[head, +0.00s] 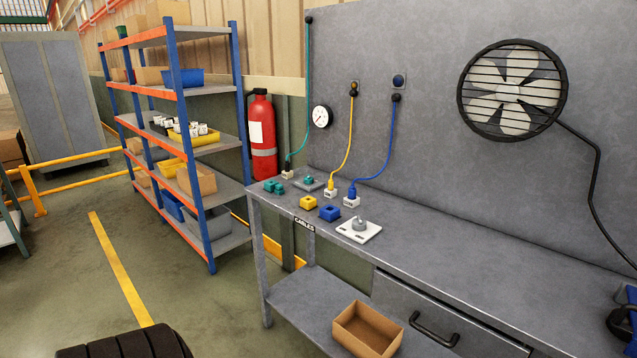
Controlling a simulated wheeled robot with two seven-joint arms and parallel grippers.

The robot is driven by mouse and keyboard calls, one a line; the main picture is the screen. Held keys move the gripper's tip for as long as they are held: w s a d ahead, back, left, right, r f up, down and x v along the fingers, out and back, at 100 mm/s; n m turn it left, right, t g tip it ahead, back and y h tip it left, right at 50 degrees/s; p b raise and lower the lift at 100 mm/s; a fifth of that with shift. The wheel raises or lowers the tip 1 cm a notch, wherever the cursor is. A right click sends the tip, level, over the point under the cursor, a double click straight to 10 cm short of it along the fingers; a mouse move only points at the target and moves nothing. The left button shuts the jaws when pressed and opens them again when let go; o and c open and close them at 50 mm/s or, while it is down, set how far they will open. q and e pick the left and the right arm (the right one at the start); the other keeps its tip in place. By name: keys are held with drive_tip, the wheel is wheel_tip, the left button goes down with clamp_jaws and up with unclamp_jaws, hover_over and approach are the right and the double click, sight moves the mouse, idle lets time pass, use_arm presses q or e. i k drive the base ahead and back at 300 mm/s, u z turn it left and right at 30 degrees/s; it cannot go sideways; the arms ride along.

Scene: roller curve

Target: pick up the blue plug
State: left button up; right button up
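The blue plug (351,191) is at the lower end of a blue cable (386,152). The cable hangs from a fitting on the grey back panel. The plug sits upright at a small white block (351,201) near the back of the grey workbench (455,245). I cannot tell whether it is inserted in the block. A blue block (329,213) with a dark opening lies just in front of it. A yellow plug (331,184) on a yellow cable stands just to its left. Neither of my grippers can be made out in the head view.
A yellow block (308,202), teal pieces (273,187) and a white plate with a grey knob (359,230) are nearby. A cardboard box (366,330) is on the lower shelf. A fan (512,90) hangs on the panel. The bench's middle is clear.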

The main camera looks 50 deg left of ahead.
sight(352, 195)
drive_tip(key=u, duration=0.95)
drive_tip(key=i, duration=1.05)
drive_tip(key=u, duration=1.7)
drive_tip(key=i, duration=0.25)
drive_tip(key=z, duration=0.05)
